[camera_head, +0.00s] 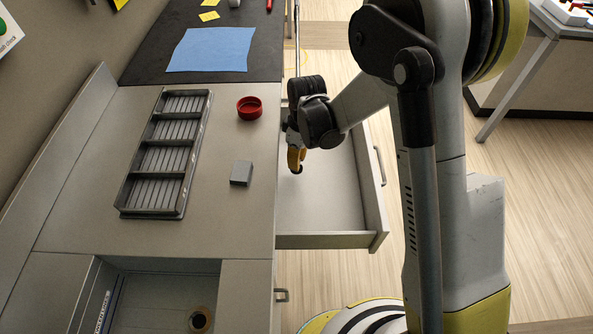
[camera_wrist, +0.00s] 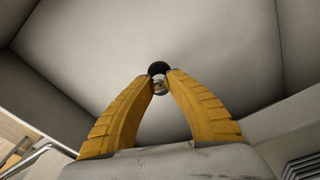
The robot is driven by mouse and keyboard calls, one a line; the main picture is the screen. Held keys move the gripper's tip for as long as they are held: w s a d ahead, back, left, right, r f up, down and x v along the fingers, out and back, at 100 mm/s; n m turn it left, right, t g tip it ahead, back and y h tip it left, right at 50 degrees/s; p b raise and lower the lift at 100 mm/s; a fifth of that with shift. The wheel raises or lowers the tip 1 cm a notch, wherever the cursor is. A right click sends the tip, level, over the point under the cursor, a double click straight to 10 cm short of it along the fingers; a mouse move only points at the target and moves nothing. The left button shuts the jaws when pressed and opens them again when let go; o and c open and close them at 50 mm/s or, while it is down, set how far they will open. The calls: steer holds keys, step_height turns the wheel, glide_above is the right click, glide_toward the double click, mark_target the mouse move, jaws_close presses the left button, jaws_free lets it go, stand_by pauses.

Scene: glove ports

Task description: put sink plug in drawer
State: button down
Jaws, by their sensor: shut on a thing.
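My gripper (camera_head: 296,166) points down over the open drawer (camera_head: 325,240), near the counter's edge. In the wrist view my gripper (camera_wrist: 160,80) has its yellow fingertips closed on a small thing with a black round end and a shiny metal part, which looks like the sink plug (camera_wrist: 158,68). In the head view only a small dark bit of the plug shows beneath the fingertips. The drawer's pale floor fills most of the wrist view and looks empty. I cannot tell exactly how high the plug is above the drawer floor.
On the counter stand a grey slotted tray (camera_head: 182,212), a red round dish (camera_head: 249,107) and a small grey block (camera_head: 241,173). A sink basin (camera_head: 150,300) with a drain (camera_head: 201,320) is at the near end. A blue sheet (camera_head: 210,50) lies on the dark mat.

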steer(key=shift+f+b, duration=0.9)
steer(key=shift+f, duration=1.1)
steer(key=shift+f, duration=0.2)
steer(key=c, duration=1.4)
jaws_free()
steer(key=shift+r, duration=0.15)
